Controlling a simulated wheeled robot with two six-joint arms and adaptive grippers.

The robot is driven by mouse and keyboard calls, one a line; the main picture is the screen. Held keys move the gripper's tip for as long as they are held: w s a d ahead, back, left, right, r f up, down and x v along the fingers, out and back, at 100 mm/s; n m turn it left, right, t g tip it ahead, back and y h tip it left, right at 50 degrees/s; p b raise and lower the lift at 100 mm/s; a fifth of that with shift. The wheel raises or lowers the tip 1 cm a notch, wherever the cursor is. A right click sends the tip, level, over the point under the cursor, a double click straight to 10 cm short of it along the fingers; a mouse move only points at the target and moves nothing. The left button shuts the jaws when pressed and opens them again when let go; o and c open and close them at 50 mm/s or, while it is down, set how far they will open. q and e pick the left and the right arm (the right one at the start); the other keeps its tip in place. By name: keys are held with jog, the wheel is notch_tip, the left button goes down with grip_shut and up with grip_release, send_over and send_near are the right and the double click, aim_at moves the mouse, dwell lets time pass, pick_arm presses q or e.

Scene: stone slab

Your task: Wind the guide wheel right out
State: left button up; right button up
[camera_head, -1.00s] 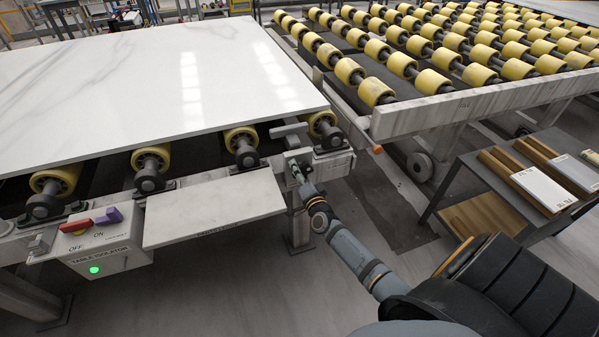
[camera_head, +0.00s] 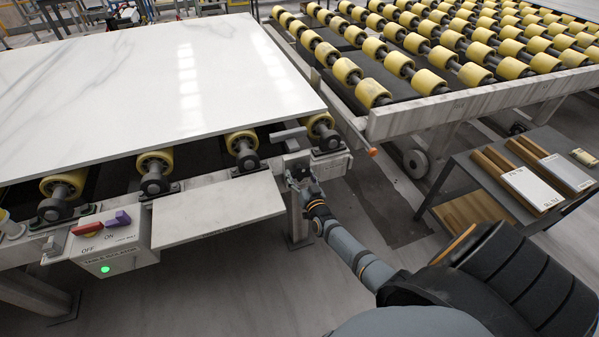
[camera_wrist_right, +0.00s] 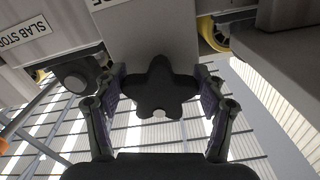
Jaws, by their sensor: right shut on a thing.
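The guide wheel, a dark star-shaped knob (camera_wrist_right: 158,88), is in the middle of the right wrist view, on the front of a grey block. My right gripper (camera_wrist_right: 160,95) is shut on it, with one finger on each side. In the head view my right gripper (camera_head: 300,178) is at the front right corner of the slab table, just below a grey bar (camera_head: 288,134). The knob is hidden there by the gripper. My left gripper is out of view.
A white slab (camera_head: 150,80) lies on yellow rollers. A pale plate (camera_head: 218,210) and a switch box (camera_head: 105,255) with a green light are left of my gripper. A roller table (camera_head: 470,110) and a grey side bench (camera_head: 480,185) stand right.

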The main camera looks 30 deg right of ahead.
jog(key=shift+d+n+p, duration=0.1)
jog(key=shift+n+p, duration=0.45)
jog(key=shift+n, duration=1.05)
jog(key=o, duration=1.2)
jog(key=shift+s, duration=0.1)
jog(key=v, duration=1.2)
jog(key=shift+f, duration=0.1)
jog(key=shift+f, duration=0.1)
